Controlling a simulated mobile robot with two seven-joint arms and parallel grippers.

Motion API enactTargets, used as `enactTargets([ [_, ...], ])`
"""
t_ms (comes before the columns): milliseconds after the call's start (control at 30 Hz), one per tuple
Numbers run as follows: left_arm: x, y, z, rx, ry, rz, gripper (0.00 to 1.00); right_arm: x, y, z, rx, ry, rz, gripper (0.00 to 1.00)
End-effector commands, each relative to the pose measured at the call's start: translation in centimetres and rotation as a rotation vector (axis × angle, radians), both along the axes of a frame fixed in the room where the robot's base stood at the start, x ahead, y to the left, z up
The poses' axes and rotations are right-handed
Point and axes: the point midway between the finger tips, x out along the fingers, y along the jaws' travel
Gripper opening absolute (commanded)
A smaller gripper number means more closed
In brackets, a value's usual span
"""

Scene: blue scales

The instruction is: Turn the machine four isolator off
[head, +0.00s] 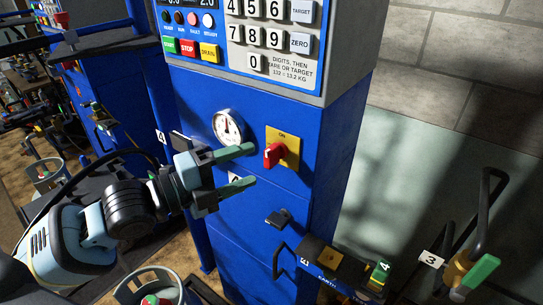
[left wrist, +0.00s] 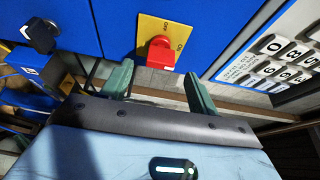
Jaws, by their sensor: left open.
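The isolator is a red rotary knob (head: 273,155) on a yellow plate (head: 291,145) on the front of a blue column. "ON" reads at the plate's top in the head view; the knob's grip sticks out toward the lower left. In the left wrist view, the knob (left wrist: 160,53) and plate (left wrist: 160,30) lie ahead, beyond the gap between the fingers. My left gripper (head: 250,165) is open and empty, its green fingers just left of the knob and apart from it. It also shows in the left wrist view (left wrist: 158,79). My right gripper is not in view.
Above sit a number keypad (head: 268,30) and a round gauge (head: 228,127). More blue machines stand at left.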

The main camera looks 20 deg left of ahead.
Motion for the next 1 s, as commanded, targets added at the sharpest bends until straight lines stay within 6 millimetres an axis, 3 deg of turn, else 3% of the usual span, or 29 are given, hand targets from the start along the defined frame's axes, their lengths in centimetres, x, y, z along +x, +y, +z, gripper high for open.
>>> enactTargets([
  [400, 3.7, -3.5, 0.4, -0.003, -0.005, -0.001, 0.6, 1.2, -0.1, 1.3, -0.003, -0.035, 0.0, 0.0],
  [867, 4.5, -4.2, 0.1, 0.0, 0.0, -0.002, 0.6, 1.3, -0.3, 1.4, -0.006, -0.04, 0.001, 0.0],
  [1000, 4.5, -4.2, 0.1, 0.001, -0.001, -0.002, 0.43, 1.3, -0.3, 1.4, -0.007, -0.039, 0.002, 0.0],
])
